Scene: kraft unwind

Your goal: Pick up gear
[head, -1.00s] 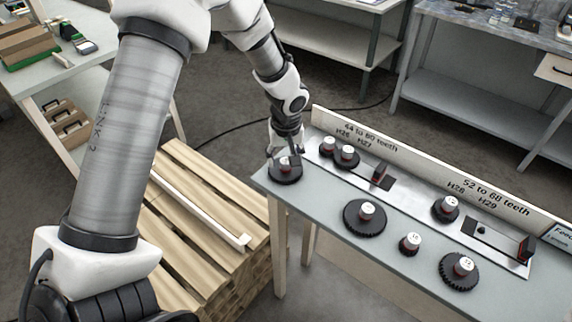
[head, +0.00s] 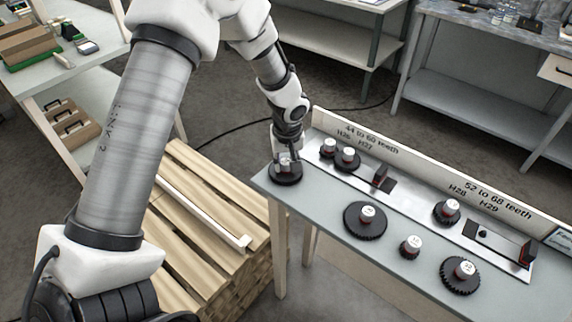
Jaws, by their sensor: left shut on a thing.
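A dark gear (head: 285,175) with a pale hub lies at the left end of the grey-topped table. My left gripper (head: 286,158) points down over this gear and is shut on its hub. The gripper hides part of the hub. Other dark gears are on the table: a large one (head: 364,220), a small one (head: 410,247) and a toothed one (head: 460,276). More gears sit on the metal strip, such as one (head: 347,159) at the left and one (head: 446,211) further right. My right gripper is not in view.
A white signboard (head: 420,176) labelled with tooth counts runs along the table's back edge. Wooden pallets (head: 200,235) stand left of the table, with a pale bar (head: 200,208) on top. Shelves and a workbench (head: 490,95) stand behind.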

